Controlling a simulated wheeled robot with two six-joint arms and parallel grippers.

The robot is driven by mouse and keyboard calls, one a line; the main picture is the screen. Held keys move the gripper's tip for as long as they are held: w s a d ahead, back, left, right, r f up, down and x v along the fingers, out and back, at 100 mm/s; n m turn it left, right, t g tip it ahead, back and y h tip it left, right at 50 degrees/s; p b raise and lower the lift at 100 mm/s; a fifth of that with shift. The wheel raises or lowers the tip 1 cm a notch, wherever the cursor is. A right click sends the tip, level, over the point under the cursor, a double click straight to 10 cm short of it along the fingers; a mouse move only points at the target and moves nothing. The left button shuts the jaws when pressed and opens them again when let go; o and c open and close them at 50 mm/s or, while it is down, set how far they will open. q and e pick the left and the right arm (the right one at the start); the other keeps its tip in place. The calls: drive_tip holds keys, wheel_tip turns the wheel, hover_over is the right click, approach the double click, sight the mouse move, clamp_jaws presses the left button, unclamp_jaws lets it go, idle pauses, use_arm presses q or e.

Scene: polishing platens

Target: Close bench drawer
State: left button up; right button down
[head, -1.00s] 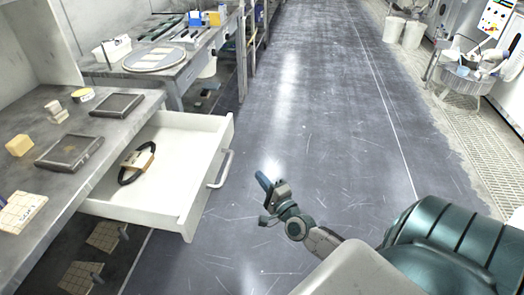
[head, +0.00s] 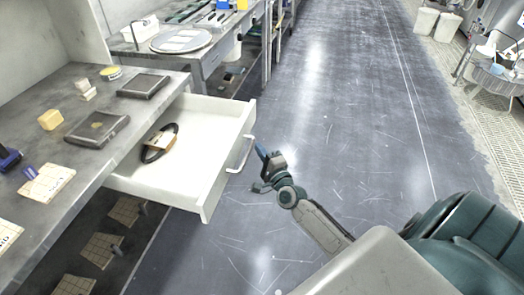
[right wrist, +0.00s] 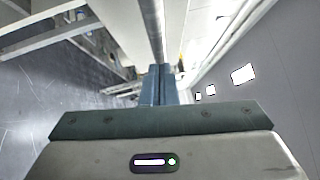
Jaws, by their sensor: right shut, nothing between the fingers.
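The white bench drawer (head: 210,187) stands pulled out from the grey workbench (head: 60,105) in the head view. Its metal bar handle (head: 241,155) is on the front face, toward the aisle. My right gripper (head: 262,152) is shut and empty, just right of the handle with a small gap visible in the head view. In the right wrist view the shut fingers (right wrist: 160,84) point toward a grey bar, likely the handle (right wrist: 152,30); contact cannot be told. My left gripper is out of view.
Dark flat plates (head: 97,129), a yellow block (head: 50,120) and wooden blocks lie on the bench top. A second bench with a round platen (head: 181,40) stands behind. The floor (head: 330,130) right of the drawer is clear.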

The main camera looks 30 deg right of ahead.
sight(183, 141)
drive_tip(key=w+a, duration=0.3)
drive_tip(key=w, duration=0.1)
drive_tip(key=w+a+b, duration=0.1)
drive_tip(key=w+a, duration=0.3)
drive_tip(key=w+a+b, duration=0.1)
drive_tip(key=w+a, duration=0.2)
drive_tip(key=w, duration=0.1)
drive_tip(key=shift+w+a, duration=0.2)
drive_tip(key=shift+a, duration=0.15)
drive_tip(key=w+a+b, duration=0.1)
drive_tip(key=w+a, duration=0.1)
drive_tip(key=w, duration=0.1)
drive_tip(key=w+a+b, duration=0.1)
drive_tip(key=w+a, duration=0.2)
drive_tip(key=w+a+b, duration=0.1)
drive_tip(key=w+a, duration=0.2)
drive_tip(key=shift+w+f, duration=0.1)
drive_tip(key=shift+w, duration=0.15)
drive_tip(key=shift+w+a, duration=0.15)
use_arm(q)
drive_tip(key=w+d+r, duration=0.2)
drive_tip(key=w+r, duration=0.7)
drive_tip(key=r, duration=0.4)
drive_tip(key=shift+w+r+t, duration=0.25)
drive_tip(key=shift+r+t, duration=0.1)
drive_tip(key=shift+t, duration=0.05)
use_arm(e)
drive_tip(key=shift+r, duration=0.35)
